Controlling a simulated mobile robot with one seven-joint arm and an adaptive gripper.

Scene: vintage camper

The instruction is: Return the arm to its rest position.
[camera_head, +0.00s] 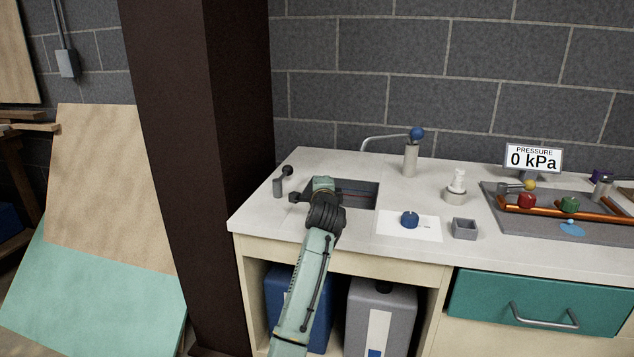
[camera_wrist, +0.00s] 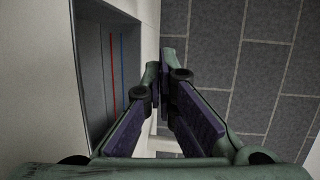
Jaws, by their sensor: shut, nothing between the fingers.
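My arm (camera_head: 305,285) reaches up from the bottom of the head view, with its wrist over the front left of the sink recess (camera_head: 362,190). My gripper (camera_wrist: 164,75) is shut in the wrist view, its two dark-padded fingers meeting at the tips with nothing between them. In the head view the fingers are small and partly hidden by the wrist. The sink recess also shows in the wrist view (camera_wrist: 94,60), left of the fingers, with a red and a blue line in it. No contact between gripper and counter can be made out.
A short post with a dark knob (camera_head: 280,183) stands close left of the wrist. A blue-knobbed faucet (camera_head: 410,158) stands behind the sink. A blue knob (camera_head: 409,219), a grey open box (camera_head: 464,229) and a white dispenser (camera_head: 457,186) are to the right. A brown column (camera_head: 235,150) rises at left.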

